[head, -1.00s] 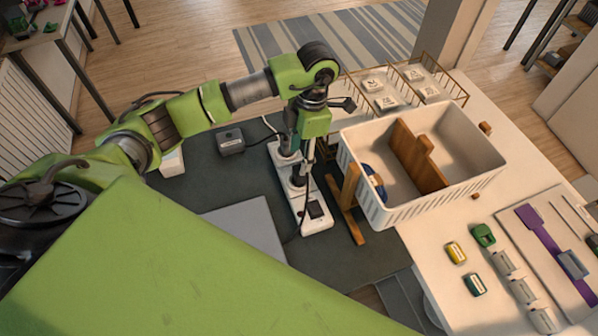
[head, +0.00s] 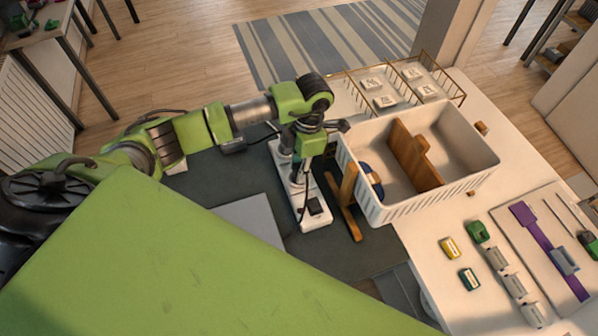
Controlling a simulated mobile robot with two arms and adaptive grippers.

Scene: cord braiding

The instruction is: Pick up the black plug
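A white power strip (head: 310,221) lies on the dark mat, running away from me. A small black plug (head: 314,206) sits at its near end. A black box (head: 233,146) rests on the mat to the left of the strip, partly covered by my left arm. My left gripper (head: 302,172) points down over the middle of the strip, beyond the black plug. Its fingers are small and blend with the strip, so I cannot tell whether they are open or touching anything. My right gripper is out of view.
A white bin (head: 400,211) with a wooden divider stands right of the strip. A wooden stand (head: 349,203) is between them. A wire rack (head: 460,97) is behind. Yellow (head: 449,247) and green (head: 469,279) blocks lie at the right. A grey panel (head: 250,217) lies left.

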